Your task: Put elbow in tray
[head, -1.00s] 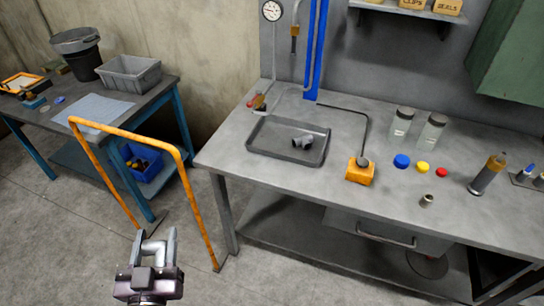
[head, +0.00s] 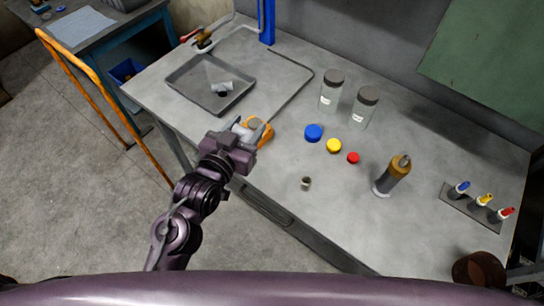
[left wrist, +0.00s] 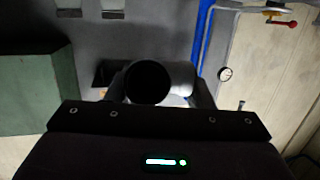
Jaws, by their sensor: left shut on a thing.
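The tray (head: 177,77) is a shallow dark grey pan at the left end of the workbench in the head view. A small grey pipe fitting (head: 222,87) lies in it. My left gripper (head: 243,129) is near the bench's front edge, in front of and right of the tray. It is shut on a grey pipe elbow, whose round dark opening and pale body show between the fingers in the left wrist view (left wrist: 176,78). In the head view the elbow is small and partly hidden by the gripper. My right gripper is not in view.
Two jars (head: 331,92), coloured caps (head: 313,132), a small metal cup (head: 306,183) and an orange-topped cylinder (head: 391,175) stand farther right. An orange rail (head: 92,79) stands left of the bench.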

